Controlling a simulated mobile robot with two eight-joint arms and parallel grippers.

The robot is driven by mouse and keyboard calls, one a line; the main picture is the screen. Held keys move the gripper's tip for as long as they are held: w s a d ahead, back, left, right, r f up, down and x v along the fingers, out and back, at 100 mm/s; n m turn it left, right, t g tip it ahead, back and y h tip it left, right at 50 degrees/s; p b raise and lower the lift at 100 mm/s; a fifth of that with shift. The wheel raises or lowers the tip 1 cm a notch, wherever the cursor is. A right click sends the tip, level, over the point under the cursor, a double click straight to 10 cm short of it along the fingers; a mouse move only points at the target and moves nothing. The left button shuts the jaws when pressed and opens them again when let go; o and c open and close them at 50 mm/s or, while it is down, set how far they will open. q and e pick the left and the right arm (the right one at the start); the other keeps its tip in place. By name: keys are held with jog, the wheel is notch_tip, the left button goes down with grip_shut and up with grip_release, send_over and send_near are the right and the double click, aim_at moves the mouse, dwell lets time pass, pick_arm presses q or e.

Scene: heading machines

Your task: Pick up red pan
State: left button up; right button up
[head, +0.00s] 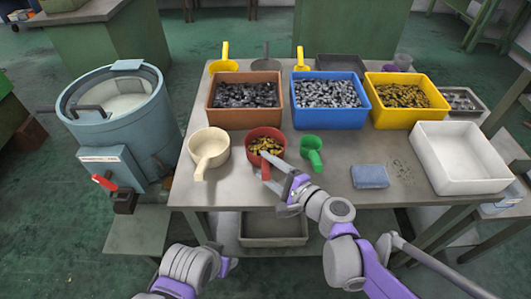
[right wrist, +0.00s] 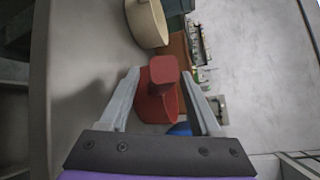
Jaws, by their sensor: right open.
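The red pan (head: 264,133) stands near the front edge of the grey table and holds small brass-coloured parts. Its handle (head: 265,171) points toward me. My right gripper (head: 274,174) is open at the handle, coming in from the front right. In the right wrist view, the red pan (right wrist: 152,106) shows with its handle end (right wrist: 163,69) between the two spread fingers (right wrist: 160,74). I cannot tell whether a finger touches it. Part of my left arm shows at the bottom of the head view, but its gripper fingers do not.
A cream pan (head: 209,146) is left of the red pan; a green scoop (head: 312,143) is right. Behind stand brown (head: 246,119), blue (head: 330,118) and yellow (head: 408,116) bins of parts. A blue cloth-like block (head: 370,176) and white bin (head: 470,180) are right.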

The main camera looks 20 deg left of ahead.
jog(key=shift+w+a, duration=0.15)
jog(key=shift+a, duration=0.1)
grip_shut()
jog(key=shift+r, duration=0.1)
dwell(0.3)
